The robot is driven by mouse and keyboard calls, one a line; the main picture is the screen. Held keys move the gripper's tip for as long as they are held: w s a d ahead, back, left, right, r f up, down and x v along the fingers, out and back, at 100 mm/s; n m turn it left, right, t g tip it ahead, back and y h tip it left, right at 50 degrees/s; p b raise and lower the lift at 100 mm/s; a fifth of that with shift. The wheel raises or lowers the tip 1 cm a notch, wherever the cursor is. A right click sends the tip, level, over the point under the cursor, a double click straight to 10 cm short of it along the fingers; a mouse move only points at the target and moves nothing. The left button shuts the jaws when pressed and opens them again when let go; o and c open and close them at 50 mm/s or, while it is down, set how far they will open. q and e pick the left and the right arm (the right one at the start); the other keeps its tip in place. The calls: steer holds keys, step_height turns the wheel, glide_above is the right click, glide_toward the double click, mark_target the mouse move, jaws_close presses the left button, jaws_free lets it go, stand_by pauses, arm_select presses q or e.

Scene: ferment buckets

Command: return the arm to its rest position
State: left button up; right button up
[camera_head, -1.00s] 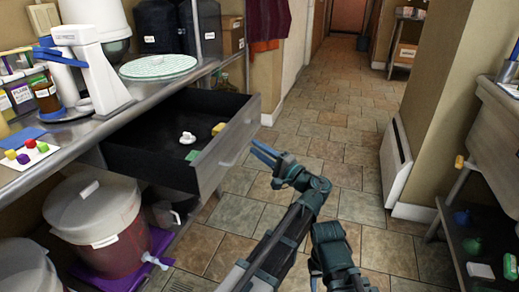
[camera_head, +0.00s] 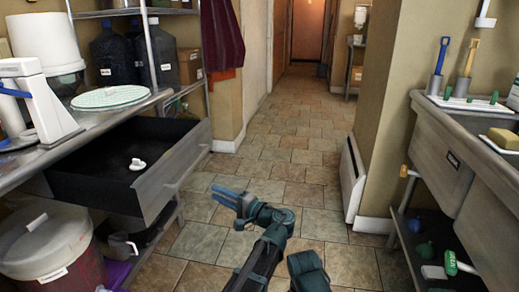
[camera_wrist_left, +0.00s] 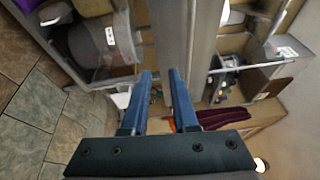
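My left gripper (camera_head: 225,196) is over the tiled floor, right of and below the open drawer's front in the head view. In the left wrist view its two blue fingers (camera_wrist_left: 160,75) stand apart with nothing held between them. The left arm (camera_head: 262,250) reaches up from the bottom edge. The gripper appears clear of the drawer (camera_head: 172,172) in the head view. My right gripper is not in view.
The pulled-out drawer holds a small white object (camera_head: 137,164). A lidded bucket (camera_head: 48,240) stands below the counter (camera_head: 95,118). A sink unit (camera_head: 440,150) and white wall panel (camera_head: 352,180) are at right. The floor (camera_head: 285,150) between is clear.

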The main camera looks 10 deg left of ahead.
arm_select(q)
steer(key=s+a+f+n+g+h, duration=0.1)
steer(key=s+f+n+g+h, duration=0.15)
steer(key=s+f+h, duration=0.55)
steer(key=s+a+f+n+g+h, duration=0.1)
steer(key=s+f+n+g+h, duration=0.2)
steer(key=f, duration=0.9)
steer(key=s+d+m+g+h+p, duration=0.1)
steer(key=s+d+m+h, duration=0.1)
steer(key=s+d, duration=0.55)
steer(key=s+d+m+g+h+p, duration=0.15)
steer(key=s+d, duration=0.25)
steer(key=d, duration=0.6)
step_height(320, 180, up, 38)
steer(key=p, duration=3.7)
steer(key=shift+d+f+h+p, duration=0.15)
steer(key=shift+f+h+p, duration=0.1)
steer(key=shift+h+p, duration=0.15)
